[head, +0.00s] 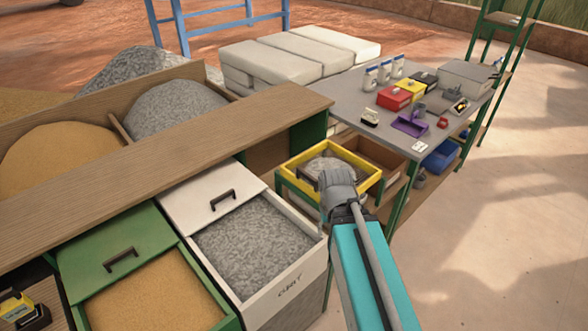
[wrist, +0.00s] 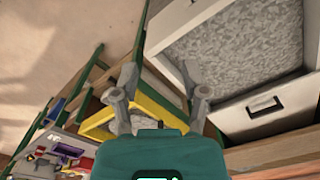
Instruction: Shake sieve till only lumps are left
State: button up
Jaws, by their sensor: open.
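The sieve (head: 372,184) has a yellow rectangular frame and sits in a green stand beside the grey table. A heap of grey material (head: 322,164) lies in it; whether this is lumps or fine grains I cannot tell. My gripper (head: 325,180) is at the sieve's near side and hides part of its near rim and contents. In the wrist view my gripper (wrist: 166,84) has its two fingers spread wide, with the yellow sieve frame (wrist: 158,107) showing between and beside them. Nothing is held. Contact with the frame cannot be told.
A white bin of grey gravel (head: 255,240) and a green bin of sand (head: 155,300) stand to the left, below a wooden ledge (head: 180,145). The grey table (head: 345,95) behind holds a red box (head: 394,98) and a purple tray (head: 410,126). Open floor lies to the right.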

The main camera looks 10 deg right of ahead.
jog(key=shift+w+a, duration=0.35)
jog(key=shift+w, duration=0.2)
jog(key=shift+d, duration=0.15)
jog(key=shift+w, duration=0.1)
notch_tip(320, 180, up, 9)
jog(key=n+p, duration=0.7)
jog(key=p, duration=0.2)
send_over(308, 174)
jog(key=shift+f, duration=0.15)
jog(key=shift+f+b, duration=0.1)
jog(key=shift+b, duration=0.2)
notch_tip(308, 174, down, 14)
jog(key=b, duration=1.3)
jog(key=shift+r+b, duration=0.2)
jog(key=shift+b, duration=0.1)
